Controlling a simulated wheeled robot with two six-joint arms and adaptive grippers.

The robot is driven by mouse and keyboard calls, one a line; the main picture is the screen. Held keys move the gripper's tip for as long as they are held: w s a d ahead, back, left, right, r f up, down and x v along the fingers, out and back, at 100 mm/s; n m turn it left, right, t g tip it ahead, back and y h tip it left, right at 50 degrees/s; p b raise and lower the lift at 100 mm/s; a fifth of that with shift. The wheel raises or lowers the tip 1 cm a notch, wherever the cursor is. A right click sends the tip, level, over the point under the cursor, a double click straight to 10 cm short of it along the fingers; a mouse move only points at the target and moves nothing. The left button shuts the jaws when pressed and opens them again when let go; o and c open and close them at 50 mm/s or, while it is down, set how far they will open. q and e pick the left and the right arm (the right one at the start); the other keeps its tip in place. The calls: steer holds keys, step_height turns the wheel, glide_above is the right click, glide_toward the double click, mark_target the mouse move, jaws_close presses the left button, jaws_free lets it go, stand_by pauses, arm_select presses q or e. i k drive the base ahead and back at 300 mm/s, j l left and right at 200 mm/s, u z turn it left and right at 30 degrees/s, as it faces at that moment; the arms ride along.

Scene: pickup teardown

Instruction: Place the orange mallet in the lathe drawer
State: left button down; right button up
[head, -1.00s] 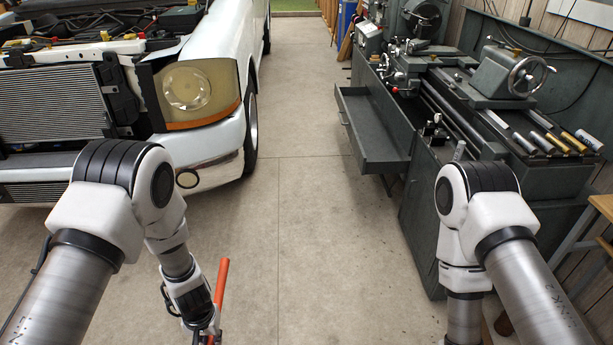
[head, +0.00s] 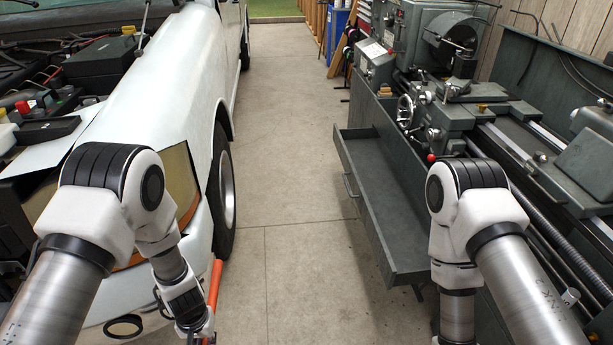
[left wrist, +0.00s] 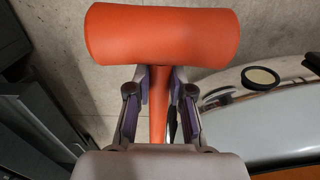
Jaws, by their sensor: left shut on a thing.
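The orange mallet (left wrist: 162,35) fills the top of the left wrist view, its head crosswise and its handle running down between the fingers. My left gripper (left wrist: 160,100) is shut on the handle. In the head view only part of the orange mallet (head: 215,285) shows, beside my left forearm at the bottom; my left gripper there is mostly cut off by the frame edge. The lathe drawer (head: 385,210) is pulled out from the grey lathe on the right, and its visible floor looks empty. My right gripper is below the frame.
The white pickup (head: 150,95) with its open engine bay stands at the left. The lathe (head: 470,100) stands along the right wall. Clear concrete floor (head: 290,160) lies between them. A blue bin (head: 338,30) stands at the back.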

mark_target(391, 202)
steer(key=i+z, duration=0.1)
steer(key=i, duration=0.75)
steer(key=i+z, duration=0.15)
steer(key=i, duration=0.7)
steer(key=i+j+z, duration=0.1)
steer(key=i, duration=0.7)
